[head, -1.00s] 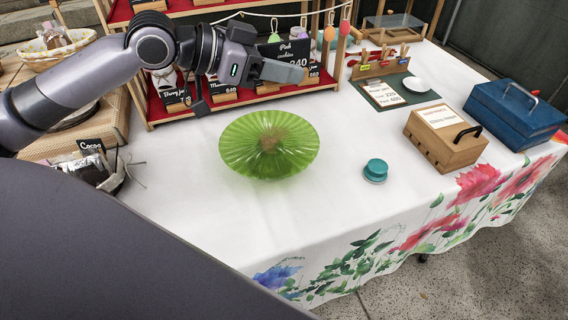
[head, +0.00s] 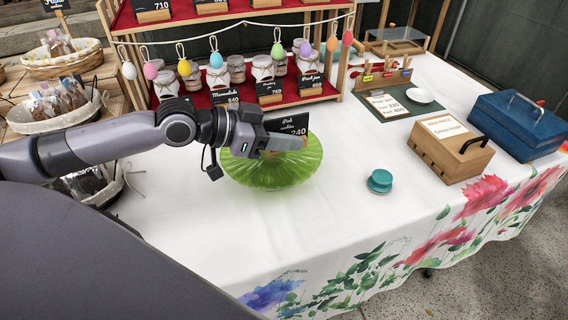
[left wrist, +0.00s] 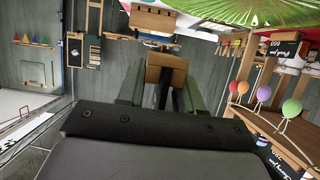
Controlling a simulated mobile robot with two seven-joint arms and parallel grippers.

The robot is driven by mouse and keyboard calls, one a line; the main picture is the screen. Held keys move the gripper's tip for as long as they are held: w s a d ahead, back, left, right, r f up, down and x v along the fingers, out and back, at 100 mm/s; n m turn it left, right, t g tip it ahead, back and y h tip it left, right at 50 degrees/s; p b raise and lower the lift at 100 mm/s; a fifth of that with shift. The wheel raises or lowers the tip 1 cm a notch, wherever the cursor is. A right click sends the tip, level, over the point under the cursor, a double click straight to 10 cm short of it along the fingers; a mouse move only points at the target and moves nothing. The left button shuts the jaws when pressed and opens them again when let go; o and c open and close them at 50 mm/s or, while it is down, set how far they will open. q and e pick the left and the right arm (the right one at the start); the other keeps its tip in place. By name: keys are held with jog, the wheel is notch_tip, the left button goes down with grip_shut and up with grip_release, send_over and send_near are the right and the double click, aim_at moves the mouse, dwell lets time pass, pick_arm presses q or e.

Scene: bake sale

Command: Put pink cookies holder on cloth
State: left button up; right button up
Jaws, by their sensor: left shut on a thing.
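The pink cookies holder is a black card (head: 288,124) on a small wooden base (head: 291,143). My left gripper (head: 287,142) is shut on the base and holds it in front of the red shelf, over the far part of the green plate in the picture. In the left wrist view the wooden base (left wrist: 166,68) sits between the two fingers. The card's lettering is partly legible. The white cloth (head: 215,225) with printed flowers covers the table. The holder looks raised above it; the exact height I cannot tell. My right gripper is not in view.
A teal round object (head: 380,181), a wooden box (head: 445,155) and a blue box (head: 518,122) are to the right. The shelf (head: 225,98) with jars is behind. Cloth in front of the plate is clear.

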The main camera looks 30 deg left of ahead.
aim_at(283, 172)
pick_arm(q)
notch_tip(283, 172, down, 7)
jog(key=shift+r+b, duration=0.1)
jog(key=shift+b, duration=0.3)
jog(key=o, duration=1)
jog(key=shift+f, duration=0.2)
